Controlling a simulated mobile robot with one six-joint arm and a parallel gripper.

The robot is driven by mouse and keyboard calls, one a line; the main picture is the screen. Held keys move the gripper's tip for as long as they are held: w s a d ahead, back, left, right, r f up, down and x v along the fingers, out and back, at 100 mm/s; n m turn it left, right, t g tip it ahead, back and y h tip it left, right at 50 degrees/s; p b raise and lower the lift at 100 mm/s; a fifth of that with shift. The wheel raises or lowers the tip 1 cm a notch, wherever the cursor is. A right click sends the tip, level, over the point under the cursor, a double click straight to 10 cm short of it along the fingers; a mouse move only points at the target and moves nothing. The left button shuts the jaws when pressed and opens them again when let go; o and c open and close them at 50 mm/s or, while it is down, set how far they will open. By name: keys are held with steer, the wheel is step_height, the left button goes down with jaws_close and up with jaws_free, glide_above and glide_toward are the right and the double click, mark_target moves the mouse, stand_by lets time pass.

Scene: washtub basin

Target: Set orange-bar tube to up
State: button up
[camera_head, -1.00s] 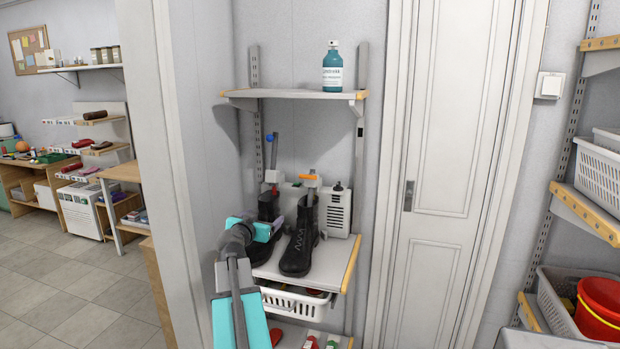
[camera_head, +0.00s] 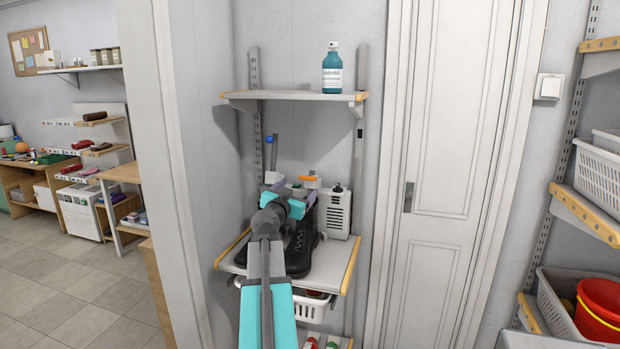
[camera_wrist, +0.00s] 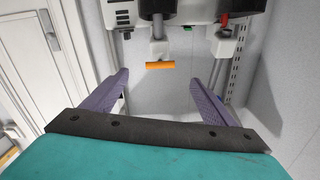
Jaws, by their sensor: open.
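The orange-bar tube shows its orange bar (camera_head: 308,178) above the right black boot (camera_head: 301,248) on the rack's middle shelf. In the wrist view the orange bar (camera_wrist: 160,65) lies crosswise in front of a pale tube end, between and beyond my fingertips. My gripper (camera_wrist: 164,78) is open and empty, with purple fingers on either side of the bar's line and apart from it. In the head view my gripper (camera_head: 294,190) is over the boots, in front of the tubes. My arm hides the left boot and much of the tube's lower part.
A white vented dryer box (camera_head: 338,212) stands right of the boots. A tube with a blue knob (camera_head: 269,139) stands upright to the left. The upper shelf (camera_head: 293,95) holds a teal bottle (camera_head: 332,70). A white basket (camera_head: 290,299) is below.

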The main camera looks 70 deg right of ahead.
mark_target(307, 179)
steer(key=shift+w+d+p, duration=0.2)
steer(key=shift+d+p, duration=0.8)
steer(key=shift+d, duration=2.35)
steer(key=shift+w+d+p, duration=0.2)
steer(key=shift+d+p, duration=0.75)
steer(key=shift+d, duration=2.4)
